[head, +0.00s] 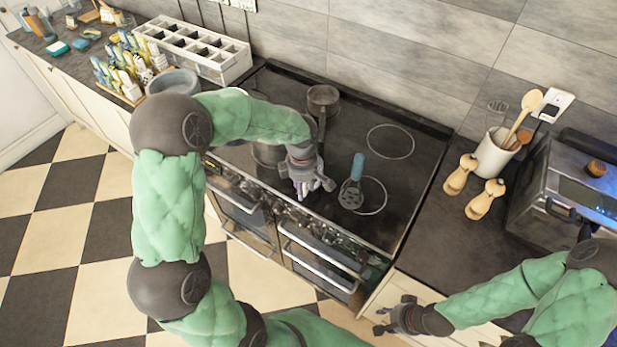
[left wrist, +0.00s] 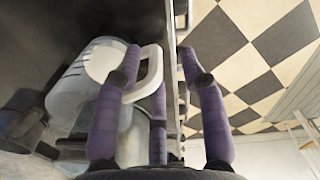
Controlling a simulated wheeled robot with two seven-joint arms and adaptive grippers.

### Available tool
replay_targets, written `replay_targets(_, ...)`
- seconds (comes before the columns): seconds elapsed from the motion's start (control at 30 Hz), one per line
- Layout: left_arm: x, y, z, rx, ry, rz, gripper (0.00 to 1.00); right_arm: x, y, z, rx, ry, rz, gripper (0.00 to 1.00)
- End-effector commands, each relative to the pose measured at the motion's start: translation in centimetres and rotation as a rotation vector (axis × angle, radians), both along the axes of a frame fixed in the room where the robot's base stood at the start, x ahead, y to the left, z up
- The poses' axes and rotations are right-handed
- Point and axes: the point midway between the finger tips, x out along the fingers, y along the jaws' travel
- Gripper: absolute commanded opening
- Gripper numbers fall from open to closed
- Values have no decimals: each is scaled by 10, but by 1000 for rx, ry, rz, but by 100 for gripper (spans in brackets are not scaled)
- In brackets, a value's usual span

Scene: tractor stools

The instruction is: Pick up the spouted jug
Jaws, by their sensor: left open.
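In the left wrist view a pale, translucent jug (left wrist: 72,92) lies sideways in the picture, with a white loop handle (left wrist: 152,72) facing my fingers. My left gripper (left wrist: 163,70) is open, its purple fingers spread around the handle; contact cannot be told. In the head view my left gripper (head: 307,187) is over the front of the black cooktop, pointing down. I cannot make out the jug there; my left arm covers part of the cooktop. My right gripper (head: 393,319) is low at the front right, far from it; its jaw opening is unclear.
A saucepan (head: 322,98) stands at the cooktop's back and a dark pot (head: 268,154) sits behind my left wrist. A blue-handled slotted turner (head: 353,182) lies to the right. A utensil crock (head: 494,154) and two wooden mills (head: 461,175) stand on the right counter.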

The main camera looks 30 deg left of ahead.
Motion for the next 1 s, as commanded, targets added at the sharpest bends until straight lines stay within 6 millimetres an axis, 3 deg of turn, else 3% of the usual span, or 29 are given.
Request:
replay_targets(0.2,2,-1,-33,-1,4,0,41,0,0,-7,0,0,0,40)
replay_targets(0.47,3,-1,-36,-1,0,0,41,0,0,-6,0,0,0,40)
replay_targets(0.6,3,-1,-36,-1,0,0,4,0,0,-6,0,0,0,40)
replay_targets(0.63,3,-1,-36,-1,0,0,0,0,0,-6,0,0,0,40)
replay_targets(1.0,3,-1,-35,-1,-1,0,0,0,0,-6,0,0,0,40)
